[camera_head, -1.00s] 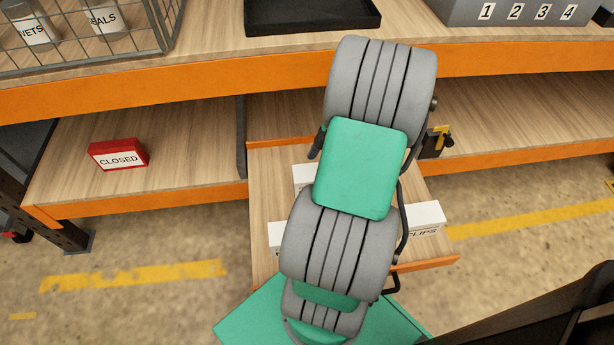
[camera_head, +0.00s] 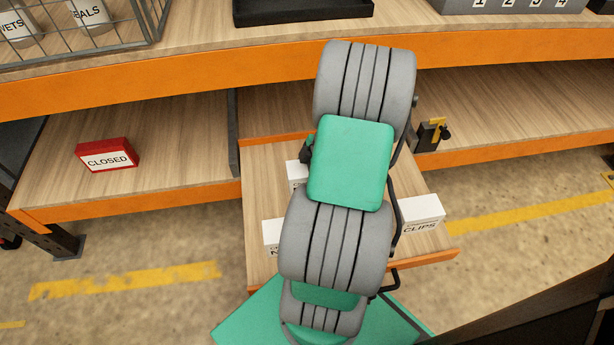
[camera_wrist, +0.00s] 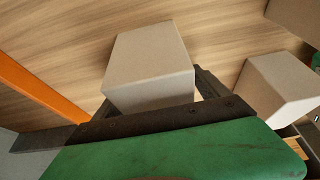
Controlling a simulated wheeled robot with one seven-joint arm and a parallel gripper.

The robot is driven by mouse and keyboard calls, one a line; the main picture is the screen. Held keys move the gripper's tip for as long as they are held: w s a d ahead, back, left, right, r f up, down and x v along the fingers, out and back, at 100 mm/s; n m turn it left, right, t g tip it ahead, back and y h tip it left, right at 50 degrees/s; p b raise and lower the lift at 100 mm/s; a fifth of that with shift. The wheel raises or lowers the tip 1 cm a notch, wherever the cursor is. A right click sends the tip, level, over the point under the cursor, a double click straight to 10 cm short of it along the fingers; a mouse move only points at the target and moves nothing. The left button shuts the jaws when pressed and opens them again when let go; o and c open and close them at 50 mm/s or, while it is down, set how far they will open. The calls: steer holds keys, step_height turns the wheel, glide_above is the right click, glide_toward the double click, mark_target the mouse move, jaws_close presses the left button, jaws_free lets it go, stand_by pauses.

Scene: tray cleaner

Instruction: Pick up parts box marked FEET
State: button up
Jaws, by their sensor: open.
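No label reading FEET is legible in either view. In the head view, white parts boxes sit on the pulled-out drawer board (camera_head: 262,180): one partly hidden box (camera_head: 297,172) behind my arm, one at the left (camera_head: 274,232) with a mostly covered label, and one marked CLIPS (camera_head: 422,212) at the right. In the wrist view, one plain pale box (camera_wrist: 150,62) stands just beyond my gripper (camera_wrist: 158,102), and another box (camera_wrist: 283,85) stands to its right. My gripper is open; its dark jaw parts are close to the nearer box, contact unclear. My arm hides the gripper in the head view.
An orange-edged shelf (camera_head: 150,84) runs above the drawer. A red CLOSED block (camera_head: 107,155) lies on the lower shelf at left. A wire basket (camera_head: 95,50) and black tray (camera_head: 300,10) are on top. A yellow-black item (camera_head: 433,134) is right of my arm.

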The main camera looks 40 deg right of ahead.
steer(key=shift+f, duration=0.15)
steer(key=c, duration=1.8)
